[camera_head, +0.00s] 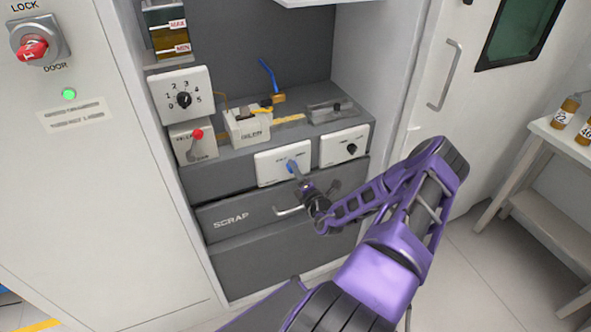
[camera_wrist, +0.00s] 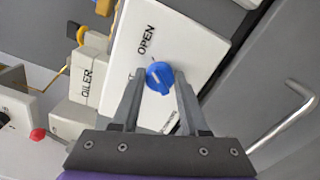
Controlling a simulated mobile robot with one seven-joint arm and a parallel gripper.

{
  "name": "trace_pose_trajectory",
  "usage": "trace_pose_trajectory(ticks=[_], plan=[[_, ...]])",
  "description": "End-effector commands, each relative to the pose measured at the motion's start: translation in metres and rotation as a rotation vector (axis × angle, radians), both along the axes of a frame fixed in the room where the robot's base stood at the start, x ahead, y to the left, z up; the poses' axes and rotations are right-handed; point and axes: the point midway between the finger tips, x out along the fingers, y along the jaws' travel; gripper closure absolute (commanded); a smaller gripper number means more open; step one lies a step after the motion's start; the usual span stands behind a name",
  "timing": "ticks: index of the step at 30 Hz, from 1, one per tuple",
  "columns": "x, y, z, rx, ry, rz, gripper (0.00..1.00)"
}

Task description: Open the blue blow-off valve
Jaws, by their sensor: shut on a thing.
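The blue valve knob (camera_wrist: 160,78) sits on a white plate (camera_wrist: 122,75) marked OPEN, with another label on the plate partly hidden by my finger. My gripper (camera_wrist: 160,74) is shut on the knob, with one finger on each side. In the head view the blue knob (camera_head: 291,165) shows on the white plate (camera_head: 268,172) on the front of the grey station, with my gripper (camera_head: 297,174) at it, coming in from the lower right. A pale mark runs across the knob's face; I cannot tell clearly which label it points to.
A second white plate with a black knob (camera_head: 351,148) is just to the right. The SCRAP drawer (camera_head: 240,219) and its handle (camera_head: 287,210) lie below.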

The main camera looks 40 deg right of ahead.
Motion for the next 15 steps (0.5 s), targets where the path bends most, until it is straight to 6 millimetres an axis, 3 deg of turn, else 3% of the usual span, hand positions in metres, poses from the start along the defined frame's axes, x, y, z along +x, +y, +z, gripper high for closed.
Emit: trace_pose_trajectory(ticks=[15], plan=[[-0.0005, 0.0002, -0.0007, 0.118, -0.027, 0.000, 1.00]])
